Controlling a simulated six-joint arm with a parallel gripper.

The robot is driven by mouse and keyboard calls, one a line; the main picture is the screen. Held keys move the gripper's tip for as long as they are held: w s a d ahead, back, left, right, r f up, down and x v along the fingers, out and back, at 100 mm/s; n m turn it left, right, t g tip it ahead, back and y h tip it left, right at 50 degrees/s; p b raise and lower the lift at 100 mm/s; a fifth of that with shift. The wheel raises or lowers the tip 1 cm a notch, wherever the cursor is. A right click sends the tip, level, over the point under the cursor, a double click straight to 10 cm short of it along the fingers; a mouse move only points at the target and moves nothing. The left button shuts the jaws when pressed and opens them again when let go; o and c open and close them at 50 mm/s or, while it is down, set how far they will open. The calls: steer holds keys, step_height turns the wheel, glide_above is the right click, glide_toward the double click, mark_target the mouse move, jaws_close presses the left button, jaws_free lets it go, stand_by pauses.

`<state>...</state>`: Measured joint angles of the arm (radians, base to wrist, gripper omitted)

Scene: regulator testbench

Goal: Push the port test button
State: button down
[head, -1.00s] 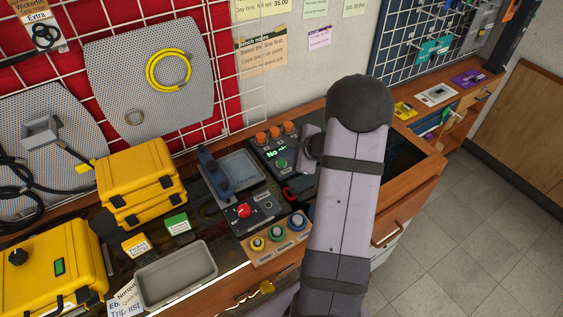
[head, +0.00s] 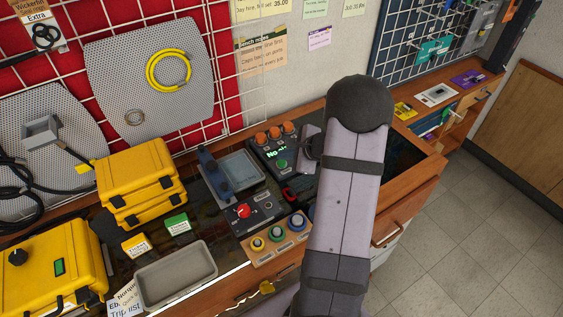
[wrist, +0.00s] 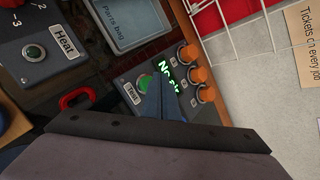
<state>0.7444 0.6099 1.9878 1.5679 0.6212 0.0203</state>
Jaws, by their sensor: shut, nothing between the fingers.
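The port test unit (head: 268,149) is a dark panel on the bench with a lit green display (wrist: 168,76) and several orange knobs. Its green button (wrist: 145,83), labelled "Test", sits below the display in the wrist view, and it also shows in the head view (head: 281,163). My gripper (wrist: 158,90) is shut and empty. Its blue fingertips overlap the panel right beside the green button and cover part of the display in the wrist view. I cannot tell whether they touch the panel.
In the head view, a red knob (head: 243,211), coloured buttons (head: 276,235), a grey tray (head: 177,275) and yellow cases (head: 137,180) crowd the bench.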

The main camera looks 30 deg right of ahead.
mark_target(284, 164)
steer(key=shift+f, duration=0.2)
stand_by(0.5)
steer(key=shift+f+b, duration=0.25)
steer(key=shift+b, duration=0.45)
steer(key=shift+f+b, duration=0.55)
steer(key=shift+b, duration=0.1)
stand_by(0.6)
steer(key=shift+r, duration=0.1)
stand_by(0.3)
steer(key=shift+r+p, duration=0.65)
steer(key=shift+r, duration=0.25)
steer(key=shift+r+p, duration=1.8)
steer(key=shift+r, duration=0.7)
